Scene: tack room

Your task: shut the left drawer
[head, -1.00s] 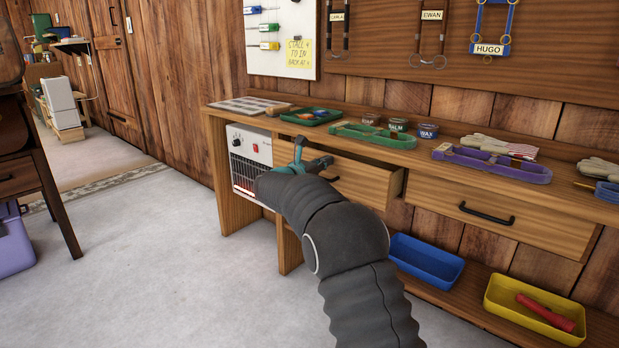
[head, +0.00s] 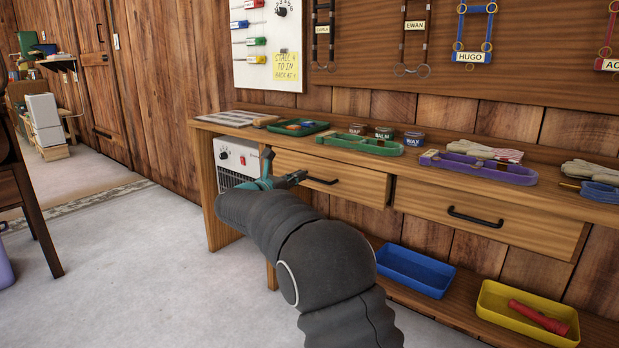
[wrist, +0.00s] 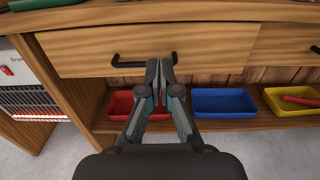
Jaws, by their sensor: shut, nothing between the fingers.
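The left drawer (head: 350,184) is a wooden front with a black bar handle under the worktop. In the head view it looks flush or nearly flush with the bench; a tiny gap cannot be ruled out. It fills the top of the wrist view (wrist: 215,47). My gripper (head: 303,176) is shut and empty, its fingertips (wrist: 161,66) at the right part of the handle (wrist: 130,62). Whether the tips touch the handle or the front is unclear. The fingers hide part of the handle.
The right drawer (head: 520,226) is beside it. A heater (head: 236,160) stands at the left under the worktop. Red (wrist: 125,106), blue (head: 415,270) and yellow (head: 500,308) trays sit on the low shelf.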

